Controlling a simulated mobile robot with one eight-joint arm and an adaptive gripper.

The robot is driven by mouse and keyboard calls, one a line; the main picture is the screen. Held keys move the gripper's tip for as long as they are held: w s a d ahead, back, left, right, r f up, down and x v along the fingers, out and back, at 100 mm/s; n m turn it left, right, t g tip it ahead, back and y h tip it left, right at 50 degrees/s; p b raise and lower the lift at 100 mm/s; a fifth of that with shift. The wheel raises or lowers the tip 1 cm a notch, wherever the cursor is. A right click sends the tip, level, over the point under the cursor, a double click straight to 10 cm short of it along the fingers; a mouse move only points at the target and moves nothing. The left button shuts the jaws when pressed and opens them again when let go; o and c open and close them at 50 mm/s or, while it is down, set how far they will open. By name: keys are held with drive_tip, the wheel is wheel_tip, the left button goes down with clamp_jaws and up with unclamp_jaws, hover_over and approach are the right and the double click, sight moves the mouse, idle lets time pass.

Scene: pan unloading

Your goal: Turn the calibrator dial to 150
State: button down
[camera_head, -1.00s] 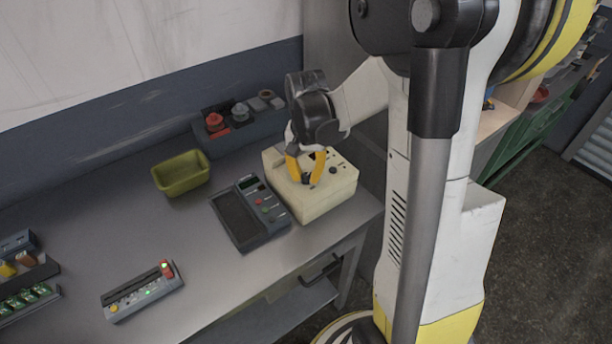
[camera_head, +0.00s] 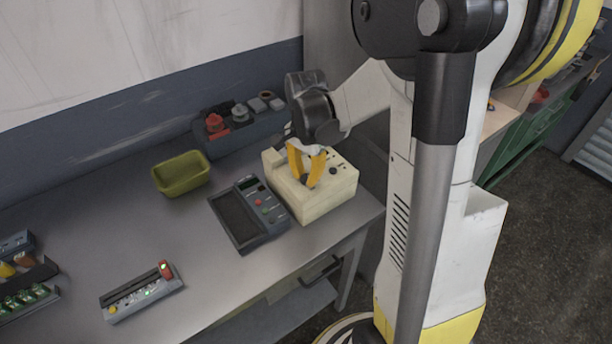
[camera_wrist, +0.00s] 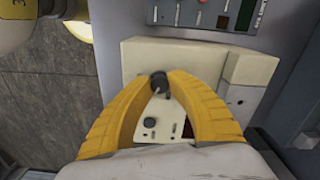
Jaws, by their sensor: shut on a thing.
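The calibrator (camera_head: 325,205) is a cream box near the right end of the grey bench. It also shows in the wrist view (camera_wrist: 140,58). My gripper (camera_head: 310,184) reaches down onto its top face, with its yellow fingers on either side of a dark dial. In the wrist view, the fingertips (camera_wrist: 161,84) are shut on the black dial (camera_wrist: 158,82), which has a light pointer mark. The dial's scale and any reading are too small or hidden to make out.
A dark grey meter (camera_head: 248,213) with a screen and coloured buttons lies close left of the calibrator. An olive bin (camera_head: 181,174) and a grey box with red and grey knobs (camera_head: 240,128) stand behind. A small panel with lights (camera_head: 142,292) lies front left. The bench between is clear.

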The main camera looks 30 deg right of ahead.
sight(306, 176)
idle(0.3)
drive_tip(key=c, duration=1.2)
unclamp_jaws()
wheel_tip(306, 176, up, 12)
